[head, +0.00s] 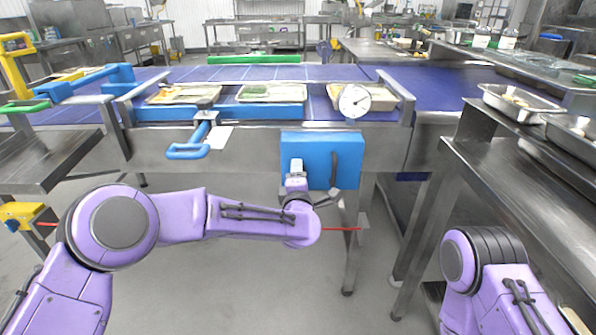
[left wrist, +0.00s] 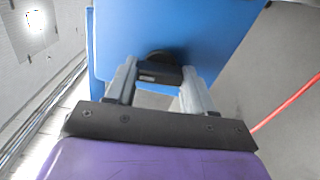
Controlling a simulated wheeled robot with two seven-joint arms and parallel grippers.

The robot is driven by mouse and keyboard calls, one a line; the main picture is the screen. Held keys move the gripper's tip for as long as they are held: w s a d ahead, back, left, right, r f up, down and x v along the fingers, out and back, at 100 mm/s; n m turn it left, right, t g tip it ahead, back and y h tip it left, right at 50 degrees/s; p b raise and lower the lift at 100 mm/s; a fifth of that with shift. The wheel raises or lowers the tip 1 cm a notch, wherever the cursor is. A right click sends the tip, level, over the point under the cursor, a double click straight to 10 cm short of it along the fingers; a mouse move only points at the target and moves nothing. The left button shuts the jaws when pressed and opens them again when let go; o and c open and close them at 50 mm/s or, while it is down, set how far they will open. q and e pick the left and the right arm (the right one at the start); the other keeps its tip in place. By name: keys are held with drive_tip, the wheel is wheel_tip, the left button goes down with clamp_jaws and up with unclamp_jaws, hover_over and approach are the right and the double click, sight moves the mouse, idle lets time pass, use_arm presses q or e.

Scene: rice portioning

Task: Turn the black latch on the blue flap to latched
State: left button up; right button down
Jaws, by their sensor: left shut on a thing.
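The blue flap (head: 337,158) hangs on the front of the conveyor frame at the middle of the head view. It fills the upper part of the left wrist view (left wrist: 180,28). The black latch (left wrist: 158,74) sits on the flap's face in the left wrist view, with a dark round base behind it. My left gripper (head: 296,166) is at the left part of the flap. In the left wrist view, its two grey fingers (left wrist: 158,82) are shut on the latch, one on each side. The latch is hidden in the head view. My right gripper is out of view.
A blue handle (head: 188,150) sticks out from the conveyor to the left of the flap. Trays (head: 272,99) and a dial scale (head: 354,101) stand above. A steel table (head: 520,165) with metal pans is at the right. The floor below the flap is clear.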

use_arm(q)
drive_tip(key=shift+m, duration=0.5)
drive_tip(key=shift+p, duration=0.3)
drive_tip(key=o, duration=1)
drive_tip(key=shift+o, duration=0.2)
drive_tip(key=s, duration=1)
drive_tip(key=shift+s, duration=0.3)
drive_tip(key=shift+m, duration=0.3)
